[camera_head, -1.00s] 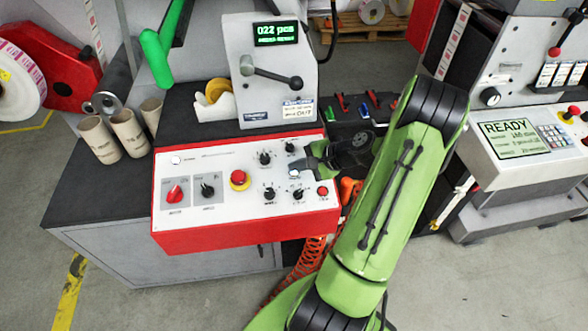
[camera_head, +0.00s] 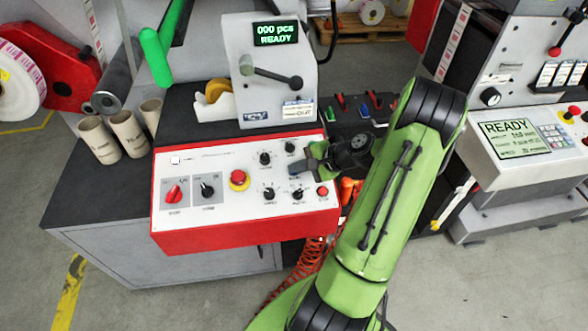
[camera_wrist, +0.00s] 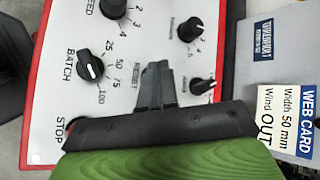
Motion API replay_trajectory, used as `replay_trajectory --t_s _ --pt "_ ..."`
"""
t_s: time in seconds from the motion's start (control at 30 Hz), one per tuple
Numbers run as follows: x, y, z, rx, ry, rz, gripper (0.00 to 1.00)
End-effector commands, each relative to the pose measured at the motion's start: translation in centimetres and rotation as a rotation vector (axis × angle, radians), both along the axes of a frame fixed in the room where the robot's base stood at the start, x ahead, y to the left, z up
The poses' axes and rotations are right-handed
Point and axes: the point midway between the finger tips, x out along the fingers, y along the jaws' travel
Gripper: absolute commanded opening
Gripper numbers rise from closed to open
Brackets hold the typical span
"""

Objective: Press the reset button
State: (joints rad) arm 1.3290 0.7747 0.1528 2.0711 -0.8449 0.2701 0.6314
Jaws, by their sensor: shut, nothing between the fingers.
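The red-rimmed white control panel (camera_head: 215,215) spans the middle of the head view. My gripper (camera_head: 298,168) is shut and empty over its right part, fingers pointing down at the panel. In the wrist view my shut fingertips (camera_wrist: 156,68) are beside the printed RESET label (camera_wrist: 134,74). The reset button itself is hidden behind the fingertips. I cannot tell whether they touch it. The counter display (camera_head: 275,33) reads "000 pcs READY".
The batch knob (camera_wrist: 90,66), the speed knob (camera_wrist: 113,7) and other black knobs surround my fingers. A red stop button (camera_head: 322,191) is at the panel's right end. A yellow-ringed red mushroom button (camera_head: 238,178) is left. A lever (camera_head: 275,77) stands behind.

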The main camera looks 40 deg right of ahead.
Motion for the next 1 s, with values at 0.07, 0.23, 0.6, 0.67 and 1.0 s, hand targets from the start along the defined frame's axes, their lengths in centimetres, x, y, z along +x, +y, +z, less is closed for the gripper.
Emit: replay_trajectory --t_s 0.07,0.23,0.6,0.67,1.0 --pt "0.0 0.0 0.0 0.001 0.001 0.0 0.0" --pt "-0.1 0.0 0.3 0.0 0.001 -0.001 0.0" --pt "-0.4 0.3 1.7 0.0 0.001 0.0 0.0" --pt "-0.4 0.2 1.6 0.0 0.001 0.0 0.0" --pt "-0.8 0.5 3.6 0.0 0.001 -0.001 0.0"
